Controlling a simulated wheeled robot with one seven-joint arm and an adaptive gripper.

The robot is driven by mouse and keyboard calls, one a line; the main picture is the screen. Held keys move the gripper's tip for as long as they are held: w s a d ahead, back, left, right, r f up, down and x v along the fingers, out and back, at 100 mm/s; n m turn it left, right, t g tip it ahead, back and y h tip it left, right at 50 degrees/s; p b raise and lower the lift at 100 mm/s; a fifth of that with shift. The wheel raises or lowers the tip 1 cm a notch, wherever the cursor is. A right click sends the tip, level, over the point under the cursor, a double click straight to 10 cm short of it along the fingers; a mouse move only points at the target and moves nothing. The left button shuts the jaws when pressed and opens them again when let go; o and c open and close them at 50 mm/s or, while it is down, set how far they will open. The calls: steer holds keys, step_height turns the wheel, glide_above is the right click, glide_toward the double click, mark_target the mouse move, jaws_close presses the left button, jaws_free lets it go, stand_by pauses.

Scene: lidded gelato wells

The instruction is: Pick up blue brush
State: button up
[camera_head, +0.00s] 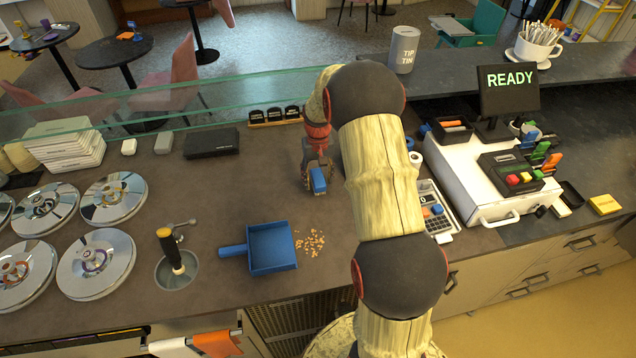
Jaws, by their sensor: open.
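The blue brush (319,182) is on the dark counter, near the middle of the view; only a small blue block of it shows. My gripper (318,174) points down over it, with its open fingers around or just beside the blue part. Whether the fingers touch the brush cannot be told. The gripper and wrist hide part of the brush.
A blue dustpan (271,250) lies nearer the front edge, with crumbs (311,242) to its right. Round metal well lids (97,262) fill the left. A card terminal (437,207) and white register (478,180) stand right. A glass guard (180,95) runs behind.

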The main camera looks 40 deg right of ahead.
mark_target(318, 177)
steer(key=shift+c, duration=0.4)
steer(key=shift+r, duration=0.1)
steer(key=c, duration=1.1)
steer(key=shift+c, duration=0.5)
steer(key=shift+r, duration=0.6)
step_height(318, 177, up, 2)
steer(key=shift+r, duration=0.2)
steer(key=s+a+r+p, duration=0.1)
steer(key=s+a+r, duration=0.7)
steer(key=s, duration=0.3)
steer(key=shift+a+r, duration=0.2)
steer(key=shift+r, duration=0.5)
